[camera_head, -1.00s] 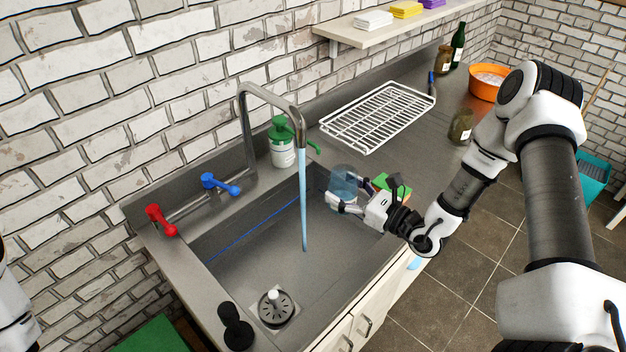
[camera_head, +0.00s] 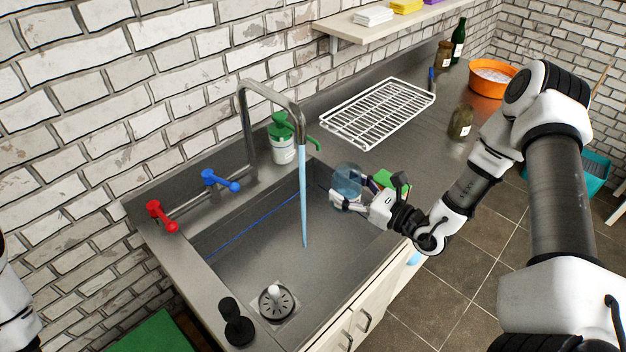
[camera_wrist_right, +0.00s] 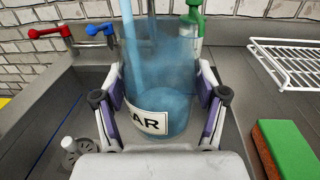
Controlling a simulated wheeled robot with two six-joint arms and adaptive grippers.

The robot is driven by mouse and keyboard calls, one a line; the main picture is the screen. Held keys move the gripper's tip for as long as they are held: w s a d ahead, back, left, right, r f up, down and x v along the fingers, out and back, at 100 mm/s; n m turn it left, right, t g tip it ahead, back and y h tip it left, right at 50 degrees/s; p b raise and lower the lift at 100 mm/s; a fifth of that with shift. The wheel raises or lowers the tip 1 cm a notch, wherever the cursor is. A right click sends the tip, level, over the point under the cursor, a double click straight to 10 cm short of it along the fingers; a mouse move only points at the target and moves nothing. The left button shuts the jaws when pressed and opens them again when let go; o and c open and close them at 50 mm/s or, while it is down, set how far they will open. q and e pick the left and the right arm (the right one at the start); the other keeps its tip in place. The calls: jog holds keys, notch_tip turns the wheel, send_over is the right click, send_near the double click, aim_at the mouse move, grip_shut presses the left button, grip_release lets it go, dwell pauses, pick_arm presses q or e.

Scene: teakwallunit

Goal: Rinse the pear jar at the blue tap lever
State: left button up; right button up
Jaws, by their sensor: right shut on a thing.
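My right gripper (camera_head: 350,205) is shut on a bluish see-through glass jar (camera_head: 347,179) at the right end of the sink. In the right wrist view the jar (camera_wrist_right: 170,75) stands between the fingers (camera_wrist_right: 162,112). Its white label shows the letters "AR"; the rest is hidden. The blue tap lever (camera_head: 220,180) is on the pipe by the wall, right of the red lever (camera_head: 161,217). Water (camera_head: 303,195) runs from the curved tap (camera_head: 272,92) into the sink, left of the jar in the head view. My left gripper is out of view.
The steel sink (camera_head: 240,255) has a drain (camera_head: 276,302) at its near left and a black knob (camera_head: 236,322) beside it. A green-topped bottle (camera_head: 283,145), white rack (camera_head: 378,113) and green sponge (camera_head: 388,181) stand near the jar. A brown jar (camera_head: 460,121) is farther right.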

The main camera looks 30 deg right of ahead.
aim_at(362, 178)
jog(key=shift+r, duration=0.1)
dwell(0.3)
jog(key=s+d+r+p, duration=0.1)
jog(key=p, duration=0.1)
jog(key=s+r+p, duration=0.1)
jog(key=p, duration=0.1)
jog(key=s+d+r+p, duration=0.1)
jog(key=r+p, duration=0.1)
jog(key=shift+s+d, duration=0.3)
jog(key=shift+s, duration=0.05)
jog(key=shift+s+d, duration=0.1)
jog(key=shift+s, duration=0.1)
jog(key=shift+f, duration=0.1)
